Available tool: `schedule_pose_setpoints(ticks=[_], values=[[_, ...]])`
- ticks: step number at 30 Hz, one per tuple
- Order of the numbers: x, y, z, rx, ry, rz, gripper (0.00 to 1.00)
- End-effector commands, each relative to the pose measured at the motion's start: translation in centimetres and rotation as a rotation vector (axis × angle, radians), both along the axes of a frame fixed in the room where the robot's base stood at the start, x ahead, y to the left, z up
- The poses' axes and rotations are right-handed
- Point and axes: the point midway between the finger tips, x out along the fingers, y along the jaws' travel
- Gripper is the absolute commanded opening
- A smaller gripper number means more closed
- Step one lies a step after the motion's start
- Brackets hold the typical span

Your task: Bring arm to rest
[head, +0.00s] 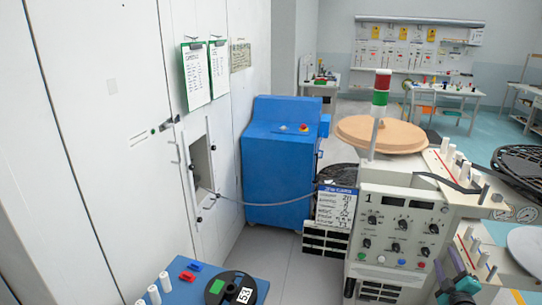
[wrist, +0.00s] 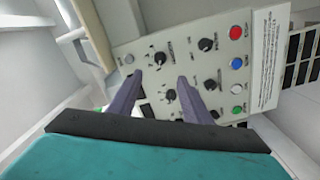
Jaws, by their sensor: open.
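My gripper (wrist: 158,78) shows in the wrist view with its two purple fingers apart and nothing between them. The fingers point at a pale control panel (wrist: 215,70) with black knobs and red, blue, white and green buttons. I cannot tell whether the fingertips touch it. In the head view, part of my gripper (head: 452,268) shows at the lower right, teal and purple, in front of the rewind machines. The rewind station marked 1 (head: 402,225) stands just behind it, with knobs, displays and buttons on its front.
A tan disc (head: 382,134) and a red-green signal light (head: 381,88) top the station. A blue cabinet (head: 282,165) stands by the left wall. A blue surface (head: 190,284) with a black reel (head: 231,288) is at front left. Grey floor (head: 270,255) is clear between them.

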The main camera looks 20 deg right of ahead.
Motion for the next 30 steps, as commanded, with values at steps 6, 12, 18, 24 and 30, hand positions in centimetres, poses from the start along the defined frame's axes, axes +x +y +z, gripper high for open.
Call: schedule_pose_setpoints(ticks=[6,12,18,24,30], values=[[3.9,2.4,-0.6,0.005,0.002,0.065,0.45],[9.4,6.8,-2.4,0.027,0.010,0.163,0.45],[14.6,12.0,-4.6,0.053,0.022,0.266,0.45],[19.0,17.5,-6.7,0.088,0.023,0.360,0.45],[22.6,22.8,-9.0,0.139,0.027,0.423,0.45]])
